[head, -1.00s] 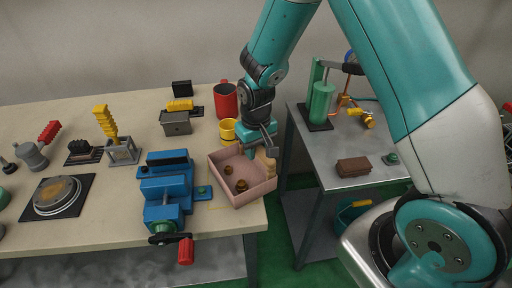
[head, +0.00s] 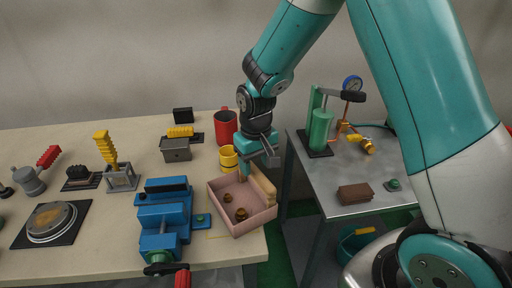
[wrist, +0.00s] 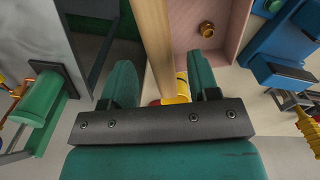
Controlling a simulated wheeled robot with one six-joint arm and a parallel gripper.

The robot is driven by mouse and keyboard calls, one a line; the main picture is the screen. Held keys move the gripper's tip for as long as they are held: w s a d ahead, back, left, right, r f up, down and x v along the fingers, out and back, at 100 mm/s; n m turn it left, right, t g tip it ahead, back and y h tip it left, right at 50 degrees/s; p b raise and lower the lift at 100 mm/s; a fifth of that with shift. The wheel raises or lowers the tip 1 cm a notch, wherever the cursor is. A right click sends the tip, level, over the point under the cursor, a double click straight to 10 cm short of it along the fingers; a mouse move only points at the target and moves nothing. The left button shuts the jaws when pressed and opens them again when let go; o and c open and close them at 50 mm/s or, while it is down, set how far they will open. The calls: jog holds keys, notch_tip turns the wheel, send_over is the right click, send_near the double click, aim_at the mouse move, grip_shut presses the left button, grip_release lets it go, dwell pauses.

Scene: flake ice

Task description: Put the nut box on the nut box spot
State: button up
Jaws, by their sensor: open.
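The nut box is a pink open tray (head: 228,229) with a pale wooden strip (head: 262,184) along its right side. It sits at the right front corner of the beige table and holds brown nuts (head: 240,214). Thin yellow lines (head: 208,237), seemingly the nut box spot, show on the table at the box's left side; the box hides the rest. My gripper (head: 257,166) is open just above the wooden strip. In the wrist view, the wooden strip (wrist: 153,40) runs between my parted fingers (wrist: 160,84), with visible gaps.
A blue vise (head: 165,215) stands close left of the box. A yellow cup (head: 228,158) and a red mug (head: 226,127) stand behind it. Beyond a gap to the right, a metal table holds a green pump (head: 319,133) and a brown block (head: 355,194).

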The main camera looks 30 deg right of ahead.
notch_tip(320, 180, up, 7)
jog(key=shift+r+b, duration=0.1)
jog(key=shift+b, duration=0.25)
jog(key=s+a+r+n+y, duration=0.1)
jog(key=s+a+r+n, duration=0.1)
jog(key=s, duration=0.5)
jog(key=s+a+r+n+y, duration=0.1)
jog(key=s+a+r, duration=0.3)
jog(key=s, duration=0.4)
jog(key=s+a+r+n+y, duration=0.2)
jog(key=s+a+r+n, duration=0.1)
jog(key=s, duration=0.4)
jog(key=shift+s, duration=0.2)
jog(key=shift+r, duration=0.15)
